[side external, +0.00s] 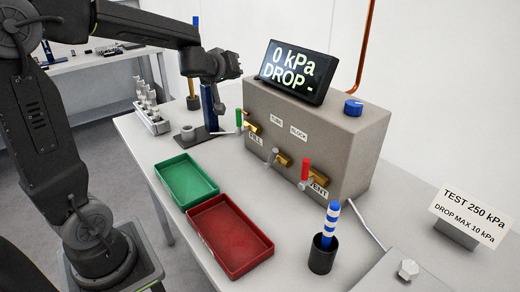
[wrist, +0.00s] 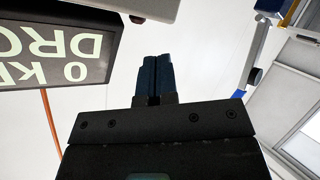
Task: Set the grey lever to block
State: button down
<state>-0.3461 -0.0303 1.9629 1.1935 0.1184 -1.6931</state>
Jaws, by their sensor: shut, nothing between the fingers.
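The grey lever (side external: 271,157) is in the side external view, at the middle brass valve (side external: 284,159) on the front of the grey box. It stands up with a slight tilt, its tip below the TUBE label (side external: 276,120). The BLOCK label (side external: 298,132) is to the right of the TUBE label. My gripper (side external: 238,70) is high at the left of the display, well above and apart from the lever. In the wrist view its dark blue fingers (wrist: 155,62) are together with nothing between them. The lever is not in the wrist view.
A green lever (side external: 239,118) at FILL and a red lever (side external: 306,168) at VENT flank the grey one. The display (side external: 294,71) sits on the box (side external: 340,135). Green (side external: 213,199) and red (side external: 262,260) trays and a black cup (side external: 322,258) stand in front.

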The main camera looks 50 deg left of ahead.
jog(key=s+d+f+m+t+h, duration=0.1)
jog(key=s+d+m+h, duration=0.35)
jog(key=s+h, duration=0.8)
jog(key=n+h, duration=0.2)
send_near(273, 156)
jog(key=w+f, duration=0.1)
jog(key=w, duration=0.5)
jog(key=shift+w+d+f, duration=0.15)
jog(key=shift+w+d, duration=0.05)
jog(key=shift+d, duration=0.25)
jog(key=shift+w+d+f, duration=0.1)
jog(key=shift+w+d, duration=0.15)
jog(key=shift+d, duration=0.15)
jog(key=shift+d+f+m+y, duration=0.2)
jog(key=shift+d+m+y, duration=0.2)
jog(key=shift+d, duration=0.4)
